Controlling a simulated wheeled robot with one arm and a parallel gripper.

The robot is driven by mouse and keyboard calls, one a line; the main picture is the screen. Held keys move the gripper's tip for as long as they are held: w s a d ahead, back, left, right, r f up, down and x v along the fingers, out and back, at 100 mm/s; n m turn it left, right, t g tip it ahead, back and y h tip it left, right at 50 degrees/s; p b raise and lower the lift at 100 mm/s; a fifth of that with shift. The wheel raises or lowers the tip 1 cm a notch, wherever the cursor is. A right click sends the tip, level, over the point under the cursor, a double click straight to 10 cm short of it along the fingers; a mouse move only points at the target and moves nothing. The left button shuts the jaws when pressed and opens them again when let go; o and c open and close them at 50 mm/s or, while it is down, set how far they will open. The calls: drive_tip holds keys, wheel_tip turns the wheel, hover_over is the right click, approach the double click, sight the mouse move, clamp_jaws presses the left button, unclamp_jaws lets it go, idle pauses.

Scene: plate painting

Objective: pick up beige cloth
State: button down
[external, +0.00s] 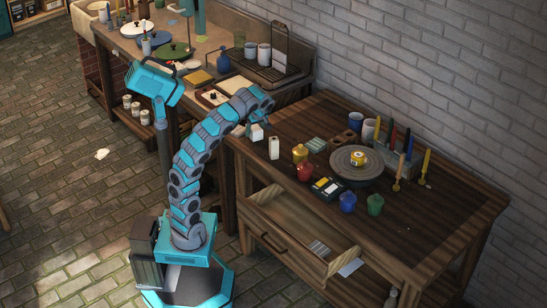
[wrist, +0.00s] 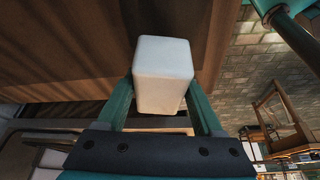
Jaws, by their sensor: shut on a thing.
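My gripper (wrist: 162,105) is shut on a white, round-edged block (wrist: 162,70), with one teal finger on each side of it. In the external view the white block (external: 257,132) shows at the end of my arm, by the left end of the wooden table; my gripper (external: 250,129) is partly hidden there. A pale crumpled piece (external: 102,153), perhaps a cloth, lies on the floor left of my arm. A flat beige piece (external: 235,84) lies on the back counter; I cannot tell if it is cloth. No thing is clearly a beige cloth.
The counter behind is crowded. Much of the brick floor is clear.

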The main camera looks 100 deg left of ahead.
sight(257, 128)
drive_tip(key=shift+f, duration=0.65)
drive_tip(key=shift+f, duration=0.15)
drive_tip(key=shift+c, duration=0.2)
unclamp_jaws()
drive_tip(key=shift+o, duration=0.2)
drive_tip(key=shift+w+v, duration=0.15)
drive_tip(key=shift+v, duration=1.8)
drive_tip(key=shift+w+v, duration=0.1)
drive_tip(key=shift+v, duration=1.85)
